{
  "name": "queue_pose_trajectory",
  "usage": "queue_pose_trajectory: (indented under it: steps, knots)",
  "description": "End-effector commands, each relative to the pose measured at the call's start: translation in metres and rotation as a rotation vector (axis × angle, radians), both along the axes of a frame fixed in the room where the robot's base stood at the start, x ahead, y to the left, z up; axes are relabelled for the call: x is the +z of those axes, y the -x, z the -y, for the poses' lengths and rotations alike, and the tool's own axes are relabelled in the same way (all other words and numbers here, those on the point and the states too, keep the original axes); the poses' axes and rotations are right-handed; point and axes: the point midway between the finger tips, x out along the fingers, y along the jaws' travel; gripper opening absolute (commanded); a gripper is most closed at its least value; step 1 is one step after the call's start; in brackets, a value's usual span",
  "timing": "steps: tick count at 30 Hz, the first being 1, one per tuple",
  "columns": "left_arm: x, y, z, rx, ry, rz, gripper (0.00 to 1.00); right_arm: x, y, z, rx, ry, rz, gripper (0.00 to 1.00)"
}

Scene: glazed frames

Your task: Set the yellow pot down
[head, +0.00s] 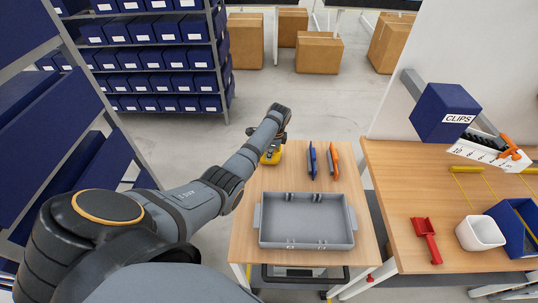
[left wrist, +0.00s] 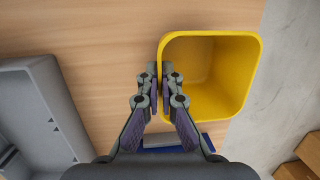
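The yellow pot (head: 270,158) is at the far left corner of the wooden table in the head view, partly covered by my left arm. In the left wrist view the open, empty pot (left wrist: 215,85) fills the upper right. My left gripper (left wrist: 161,72) is shut on its near-side wall, one finger inside the rim and one outside. In the head view the left gripper (head: 276,140) reaches down over the pot. I cannot tell whether the pot's base touches the table. My right gripper is not in view.
A grey tray (head: 262,240) takes up the table's front half. A blue tool (head: 312,160) and an orange tool (head: 334,160) lie right of the pot.

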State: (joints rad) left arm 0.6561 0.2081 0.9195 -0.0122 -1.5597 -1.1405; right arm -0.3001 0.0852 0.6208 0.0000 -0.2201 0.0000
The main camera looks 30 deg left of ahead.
Motion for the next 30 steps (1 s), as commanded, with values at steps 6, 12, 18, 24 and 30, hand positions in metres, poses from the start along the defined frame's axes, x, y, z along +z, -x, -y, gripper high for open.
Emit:
queue_pose_trajectory:
  steps: [6,12,18,24,30]
  knots:
    - [-0.005,-0.001,0.0,-0.001,-0.001,0.003,0.0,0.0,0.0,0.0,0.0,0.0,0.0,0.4]
    - [-0.009,-0.001,0.0,0.0,-0.002,0.003,0.0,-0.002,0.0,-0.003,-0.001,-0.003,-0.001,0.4]
    - [-0.008,0.0,0.0,0.0,-0.001,0.002,0.28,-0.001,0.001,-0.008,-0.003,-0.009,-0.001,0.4]
    - [-0.008,0.0,0.0,0.0,-0.001,0.002,0.28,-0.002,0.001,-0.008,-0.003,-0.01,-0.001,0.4]
    - [0.004,-0.001,0.002,-0.001,-0.002,0.005,0.28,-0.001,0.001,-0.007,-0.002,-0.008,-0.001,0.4]
